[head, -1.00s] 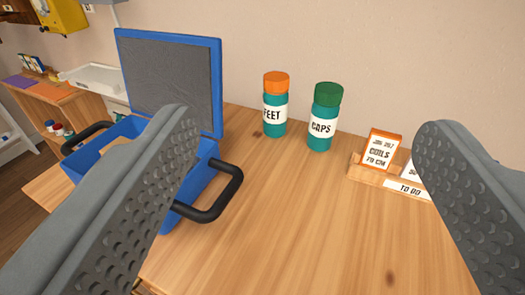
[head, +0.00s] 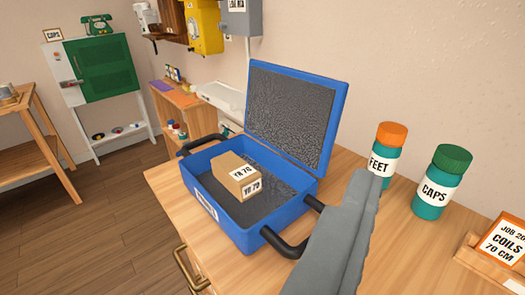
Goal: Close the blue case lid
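The blue case (head: 262,238) stands on the wooden table with its lid (head: 293,118) raised upright and leaning slightly back. The lid's inside is dark grey. A cardboard box (head: 237,177) labelled "YD 70" lies inside on the dark lining. Black handles stick out at the case's left and right ends. One grey finger of my gripper (head: 345,235) shows at the lower right, in front of the case's right end. My other finger is outside the picture, well apart, so the gripper is open. Nothing is seen held.
An orange-capped FEET bottle (head: 384,157) and a green-capped CAPS bottle (head: 440,186) stand right of the case. A wooden card holder (head: 490,268) is at the right edge. A low shelf (head: 190,105) and green cabinet (head: 103,70) stand beyond, across open floor.

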